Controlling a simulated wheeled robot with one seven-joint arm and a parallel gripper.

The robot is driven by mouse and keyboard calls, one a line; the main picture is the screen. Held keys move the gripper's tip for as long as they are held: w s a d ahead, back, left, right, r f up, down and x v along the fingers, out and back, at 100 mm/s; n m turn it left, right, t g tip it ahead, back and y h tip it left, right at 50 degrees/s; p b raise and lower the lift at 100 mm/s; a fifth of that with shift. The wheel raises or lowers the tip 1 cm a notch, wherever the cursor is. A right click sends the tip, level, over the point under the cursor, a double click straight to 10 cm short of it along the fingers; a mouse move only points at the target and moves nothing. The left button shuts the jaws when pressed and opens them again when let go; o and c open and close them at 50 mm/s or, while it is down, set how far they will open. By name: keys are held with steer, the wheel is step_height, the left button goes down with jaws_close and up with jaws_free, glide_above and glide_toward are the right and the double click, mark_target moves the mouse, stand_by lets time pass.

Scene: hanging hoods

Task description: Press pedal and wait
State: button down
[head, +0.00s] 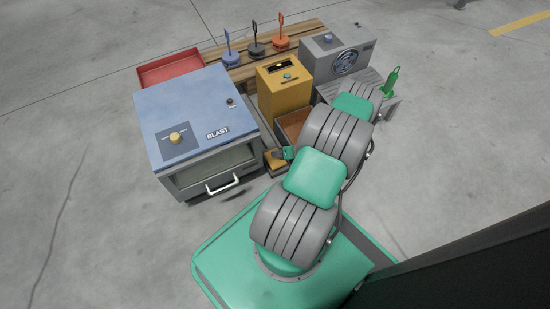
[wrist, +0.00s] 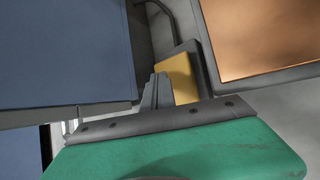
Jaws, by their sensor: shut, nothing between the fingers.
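The yellow pedal (head: 274,164) sits low on the floor between the blue BLAST cabinet (head: 190,105) and the copper-lined tray (head: 291,122). It also shows in the wrist view (wrist: 183,78), set in a dark frame. My gripper (head: 280,153) is at the pedal. In the wrist view its narrow grey fingers (wrist: 158,86) are shut and empty, and overlap the left side of the pedal. I cannot tell whether they touch it or whether it is pressed. The cabinet's windowed front with its white handle (head: 223,185) appears closed.
A yellow box (head: 285,85) with a dark slot stands behind the tray. A grey fan unit (head: 337,52) is at back right, a red tray (head: 170,69) at back left. The gap around the pedal is narrow.

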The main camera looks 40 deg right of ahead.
mark_target(277, 160)
steer(key=shift+f, duration=0.1)
steer(key=shift+f+b, duration=0.3)
steer(key=shift+b, duration=0.2)
steer(key=shift+f+b, duration=0.55)
steer(key=shift+f, duration=0.3)
stand_by(0.7)
steer(key=shift+r, duration=0.1)
steer(key=shift+r+p, duration=0.95)
steer(key=shift+r, duration=0.2)
step_height(277, 160, up, 5)
steer(key=p, duration=0.4)
steer(key=shift+r, duration=0.1)
steer(key=shift+s+a, duration=0.1)
stand_by(0.3)
